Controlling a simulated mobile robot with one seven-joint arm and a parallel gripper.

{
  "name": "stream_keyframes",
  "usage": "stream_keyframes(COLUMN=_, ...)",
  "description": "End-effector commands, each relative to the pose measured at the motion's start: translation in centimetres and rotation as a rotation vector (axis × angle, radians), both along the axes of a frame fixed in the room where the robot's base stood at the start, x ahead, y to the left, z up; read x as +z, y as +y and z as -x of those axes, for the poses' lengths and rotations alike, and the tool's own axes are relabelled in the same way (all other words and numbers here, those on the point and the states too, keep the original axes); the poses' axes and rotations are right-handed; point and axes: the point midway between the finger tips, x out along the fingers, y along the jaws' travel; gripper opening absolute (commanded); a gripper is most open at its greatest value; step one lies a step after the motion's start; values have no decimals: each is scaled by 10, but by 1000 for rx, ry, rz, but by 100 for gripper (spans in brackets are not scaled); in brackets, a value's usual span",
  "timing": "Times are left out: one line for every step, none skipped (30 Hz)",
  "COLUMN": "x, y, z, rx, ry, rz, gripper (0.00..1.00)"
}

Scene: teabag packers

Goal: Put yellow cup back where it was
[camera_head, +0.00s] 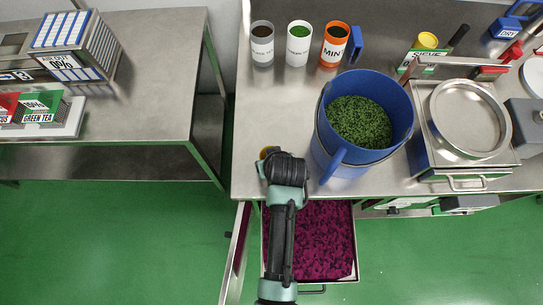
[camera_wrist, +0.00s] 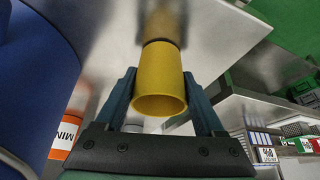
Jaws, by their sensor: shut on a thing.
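My gripper (camera_wrist: 159,75) is shut on a yellow cup (camera_wrist: 160,92), with one finger on each side and the cup's open mouth facing the wrist camera. In the head view my gripper (camera_head: 270,157) is over the front left edge of the steel table, and only a yellowish sliver of the cup shows beside it. Whether the cup touches the table cannot be told.
A blue bucket of green leaves (camera_head: 360,122) stands right of my gripper. Several canisters, one marked MINT (camera_head: 334,48), line the back. An open drawer of magenta material (camera_head: 310,240) lies below. A yellow-topped item (camera_head: 427,41) stands by the SIEVE label. Tabletop left of the bucket is clear.

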Motion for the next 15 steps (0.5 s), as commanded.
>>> stream_keyframes(x=0, y=0, z=0, rx=0, ry=-1, rz=0, gripper=18)
stream_keyframes(x=0, y=0, z=0, rx=0, ry=-1, rz=0, gripper=18)
stream_keyframes(x=0, y=0, z=0, rx=0, ry=0, rz=0, gripper=18)
stream_keyframes(x=-1, y=0, z=0, rx=0, ry=0, rz=0, gripper=18)
stream_keyframes(x=-3, y=0, z=0, rx=0, ry=0, rz=0, gripper=18)
stream_keyframes(x=-4, y=0, z=0, rx=0, ry=0, rz=0, gripper=18)
stream_keyframes(x=-3, y=0, z=0, rx=0, ry=0, rz=0, gripper=76)
stream_keyframes(x=-3, y=0, z=0, rx=0, ry=0, rz=0, gripper=81)
stream_keyframes(x=-3, y=0, z=0, rx=0, ry=0, rz=0, gripper=88)
stream_keyframes(x=-3, y=0, z=0, rx=0, ry=0, rz=0, gripper=94)
stream_keyframes(x=-3, y=0, z=0, rx=0, ry=0, rz=0, gripper=99)
stream_keyframes(x=-3, y=0, z=0, rx=0, ry=0, rz=0, gripper=100)
stream_keyframes(x=-2, y=0, z=0, rx=0, ry=0, rz=0, gripper=100)
stream_keyframes(x=-2, y=0, z=0, rx=0, ry=0, rz=0, gripper=100)
stream_keyframes(x=-2, y=0, z=0, rx=0, ry=0, rz=0, gripper=100)
